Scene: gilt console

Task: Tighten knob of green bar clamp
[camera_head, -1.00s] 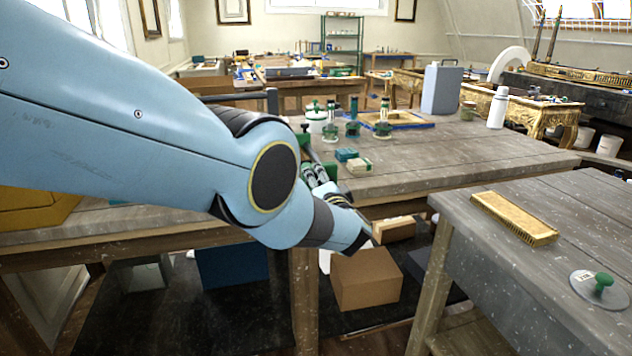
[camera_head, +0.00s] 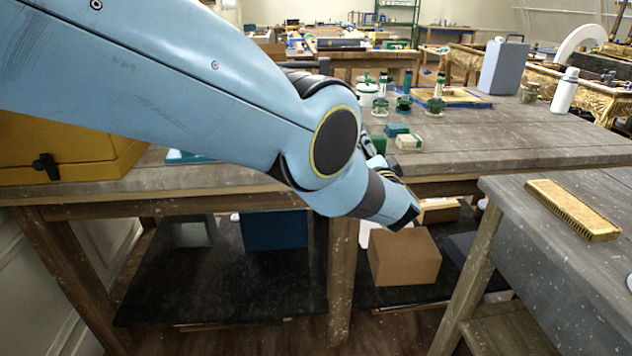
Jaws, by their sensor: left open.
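My left arm comes in from the left and crosses the front edge of the long wooden workbench (camera_head: 500,150). My left gripper (camera_head: 369,147) shows only in part behind the arm's round joint, just over the bench edge. Its jaws are open, and I see nothing held between them. I cannot make out the green bar clamp for certain; the arm covers that stretch of the bench edge. My right gripper is out of view.
Green-and-white items, including a lidded pot (camera_head: 367,90), stand behind the gripper. A teal block (camera_head: 396,130) and a pale green box (camera_head: 409,142) lie nearby. A yellow case (camera_head: 60,150) is at left. A brush (camera_head: 572,208) lies on the right table.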

